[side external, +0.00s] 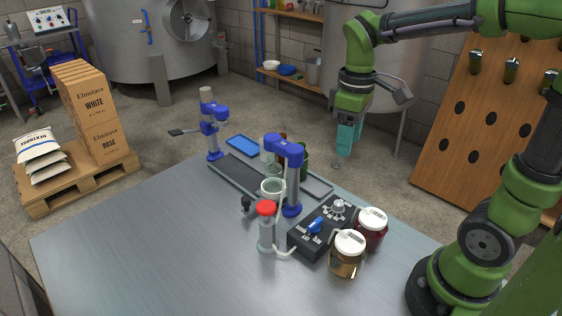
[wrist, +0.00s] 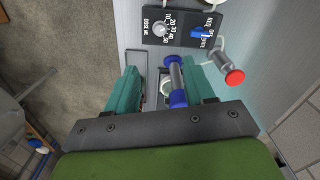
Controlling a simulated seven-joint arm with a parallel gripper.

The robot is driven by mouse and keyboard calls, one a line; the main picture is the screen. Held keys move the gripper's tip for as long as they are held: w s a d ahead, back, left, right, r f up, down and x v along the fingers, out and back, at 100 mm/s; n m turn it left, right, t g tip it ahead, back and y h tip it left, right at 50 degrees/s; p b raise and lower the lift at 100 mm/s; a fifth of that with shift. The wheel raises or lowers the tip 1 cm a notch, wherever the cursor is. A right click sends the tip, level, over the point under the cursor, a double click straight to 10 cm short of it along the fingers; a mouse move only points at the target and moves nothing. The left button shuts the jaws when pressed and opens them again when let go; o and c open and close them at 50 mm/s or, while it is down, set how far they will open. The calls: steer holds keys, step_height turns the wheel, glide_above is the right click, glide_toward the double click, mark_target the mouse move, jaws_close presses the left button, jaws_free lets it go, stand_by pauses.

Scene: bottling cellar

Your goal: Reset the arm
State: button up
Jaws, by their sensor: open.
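My green arm reaches in from the right in the side external view, and my gripper (side external: 343,160) with teal fingers hangs high above the far right part of the table. The gripper is open, and no object shows between its fingers. In the wrist view my two teal fingers (wrist: 168,92) are spread apart. A blue-capped post (side external: 291,180) stands on the table to the left of the gripper; it also shows in the wrist view (wrist: 176,82), seen between the fingers.
A black control box (side external: 305,246), two white-lidded jars (side external: 348,262) (side external: 371,238) and a red-capped cylinder (side external: 266,236) stand near the table's middle. A grey tray (side external: 318,188) lies behind them, with a bottle (side external: 304,165) at it. The front left of the table is clear.

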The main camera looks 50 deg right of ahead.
steer(key=s+a+r+m+t+y, duration=0.2)
steer(key=s+a+m+t, duration=0.3)
steer(key=s+m+t, duration=0.1)
steer(key=shift+a+r+m+t, duration=0.3)
steer(key=shift+m+t, duration=0.2)
steer(key=shift+t, duration=0.1)
steer(key=shift+s, duration=0.1)
steer(key=shift+c, duration=0.4)
stand_by(0.4)
